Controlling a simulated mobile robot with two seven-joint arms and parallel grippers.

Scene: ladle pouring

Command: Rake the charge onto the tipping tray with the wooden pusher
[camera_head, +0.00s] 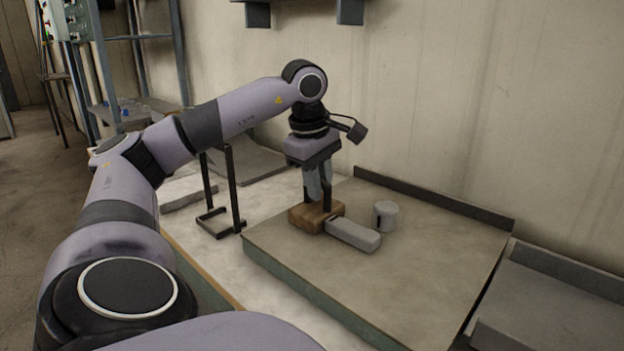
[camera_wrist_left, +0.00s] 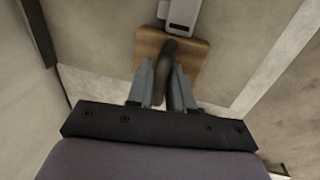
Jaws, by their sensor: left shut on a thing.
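The wooden pusher (camera_head: 308,217) is a brown block with a dark upright handle. It stands on the near left part of a wide grey-beige board (camera_head: 400,285). My left gripper (camera_head: 318,192) is shut on the handle from above; the left wrist view shows the fingers (camera_wrist_left: 165,85) on either side of it, over the wooden block (camera_wrist_left: 147,50). A grey rounded bar (camera_head: 354,235) lies right against or very close to the block. A short grey cylinder (camera_head: 386,215) stands behind the bar. I cannot tell which piece is the charge. My right gripper is not in view.
A lower grey tray (camera_head: 550,310) with a raised back lies beyond the board's right edge. A raised ledge (camera_head: 430,200) runs along the board's back, near the wall. A black frame stand (camera_head: 222,195) stands left of the board. The board's right half is clear.

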